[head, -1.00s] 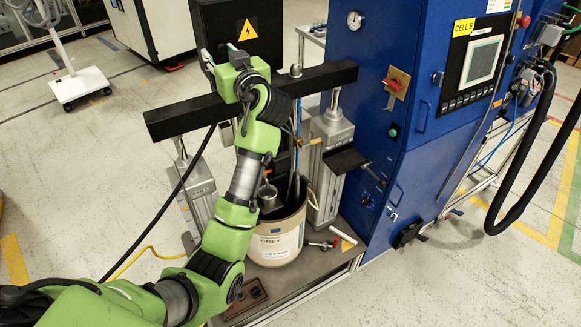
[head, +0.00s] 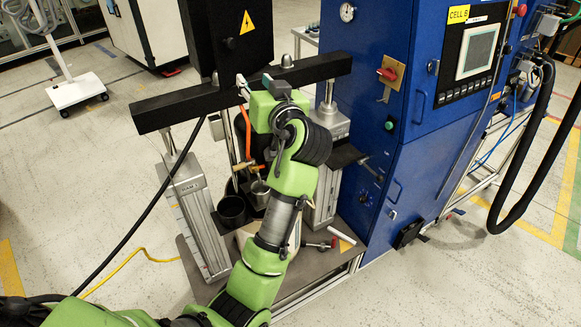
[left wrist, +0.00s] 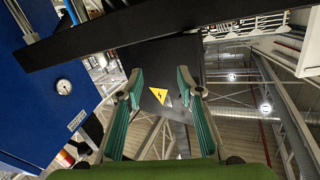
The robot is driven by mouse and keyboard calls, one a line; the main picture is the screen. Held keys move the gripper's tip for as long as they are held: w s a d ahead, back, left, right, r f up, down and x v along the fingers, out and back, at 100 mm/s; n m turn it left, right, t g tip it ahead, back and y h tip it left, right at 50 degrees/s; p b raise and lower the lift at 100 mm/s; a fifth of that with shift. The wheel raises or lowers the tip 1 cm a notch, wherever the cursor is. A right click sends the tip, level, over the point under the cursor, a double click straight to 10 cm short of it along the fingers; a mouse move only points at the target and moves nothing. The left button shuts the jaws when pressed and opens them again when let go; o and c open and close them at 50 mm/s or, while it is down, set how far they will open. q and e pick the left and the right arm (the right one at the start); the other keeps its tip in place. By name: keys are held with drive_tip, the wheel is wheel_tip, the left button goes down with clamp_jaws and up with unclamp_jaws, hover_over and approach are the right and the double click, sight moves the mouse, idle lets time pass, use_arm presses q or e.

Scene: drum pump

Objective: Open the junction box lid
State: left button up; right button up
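The junction box (head: 232,52) is a black box with a yellow lightning-bolt triangle on its front, at the top of the head view behind the dark crossbar. No gap shows at its lid in the head view. Its dark front also shows in the left wrist view (left wrist: 166,60), with the triangle between my fingers. My left gripper (head: 254,80) is at the crossbar, in front of and below the box's lower right. In the left wrist view its two green-padded fingers (left wrist: 159,78) are apart with nothing between them. My right gripper is not in view.
The dark crossbar (head: 172,108) runs across in front of the box on two grey cylinders (head: 188,185). A blue cabinet (head: 385,105) with a red switch (head: 387,74) stands right. A black cable (head: 163,200) hangs left. Open floor lies left.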

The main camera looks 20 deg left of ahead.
use_arm(q)
drive_tip(key=w+d+f+m+h, duration=0.2)
drive_tip(key=d+f+m+h, duration=0.1)
drive_tip(key=f, duration=1)
drive_tip(key=w+d+f+m+h, duration=0.1)
drive_tip(key=d+f+m+h, duration=0.1)
drive_tip(key=f, duration=1.1)
drive_tip(key=shift+w+d+f+m+g+h, duration=0.3)
drive_tip(key=shift+w+d+f+m+h, duration=0.1)
drive_tip(key=shift+d+m, duration=0.5)
